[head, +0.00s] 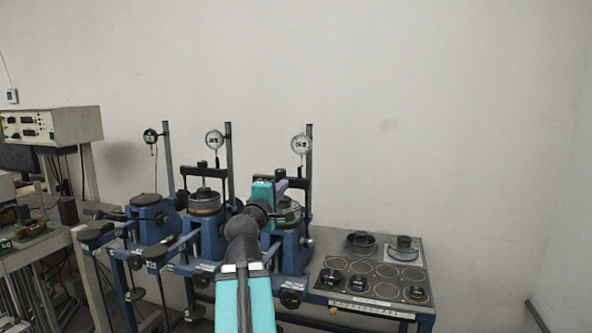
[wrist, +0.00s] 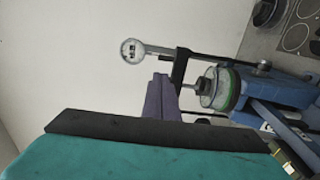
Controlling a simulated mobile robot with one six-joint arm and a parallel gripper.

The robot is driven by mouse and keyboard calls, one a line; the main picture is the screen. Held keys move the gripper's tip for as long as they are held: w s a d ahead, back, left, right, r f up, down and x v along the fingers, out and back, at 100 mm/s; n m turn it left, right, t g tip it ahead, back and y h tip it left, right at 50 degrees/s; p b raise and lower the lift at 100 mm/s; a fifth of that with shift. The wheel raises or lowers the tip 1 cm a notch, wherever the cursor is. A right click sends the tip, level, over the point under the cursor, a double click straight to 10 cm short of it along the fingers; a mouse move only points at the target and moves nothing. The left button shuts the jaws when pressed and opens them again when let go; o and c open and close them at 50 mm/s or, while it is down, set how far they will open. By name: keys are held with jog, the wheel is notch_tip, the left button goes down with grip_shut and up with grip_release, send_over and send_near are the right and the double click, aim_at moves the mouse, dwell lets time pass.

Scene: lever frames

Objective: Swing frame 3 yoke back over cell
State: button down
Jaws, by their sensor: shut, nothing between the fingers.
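Frame 3 is the rightmost blue lever frame, with a round dial gauge (head: 301,144) on its post. Its cell (head: 289,211) sits on the blue body, partly hidden by my arm; it also shows in the wrist view with a green band (wrist: 228,89). The black yoke (wrist: 181,66) appears across the top of the cell in the wrist view, its rods running down past the cell. My gripper (head: 282,186) has purple fingers, which are shut and empty. In the wrist view the fingers (wrist: 162,98) are beside the yoke's crossbar; I cannot tell whether they touch.
Frame 2 (head: 205,207) stands close to the left with its own yoke and gauge, and another frame (head: 150,212) is farther left. A grey table (head: 340,254) with round dark plates and weights is at the right. The wall behind is bare.

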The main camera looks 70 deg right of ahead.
aim_at(299, 168)
jog(key=shift+w+d+r+p, duration=0.1)
jog(key=shift+d+r+p, duration=0.15)
jog(key=shift+d+p, duration=1.4)
jog(key=p, duration=0.5)
jog(key=shift+d+p, duration=0.2)
jog(key=shift+p, duration=0.1)
jog(key=d+p, duration=0.2)
jog(key=d, duration=0.7)
jog(key=shift+w+r+p, duration=0.15)
jog(key=shift+r+p, duration=0.1)
jog(key=shift+p, duration=0.15)
jog(key=shift+d, duration=0.1)
jog(key=shift+w+d+r+b, duration=0.15)
jog(key=shift+d+b, duration=0.35)
jog(key=shift+d, duration=0.35)
jog(key=shift+d+r+b, duration=0.1)
jog(key=shift+d+b, duration=0.4)
jog(key=shift+d, duration=0.35)
jog(key=shift+d+r, duration=0.1)
jog(key=shift+d, duration=0.1)
jog(key=shift+r, duration=0.25)
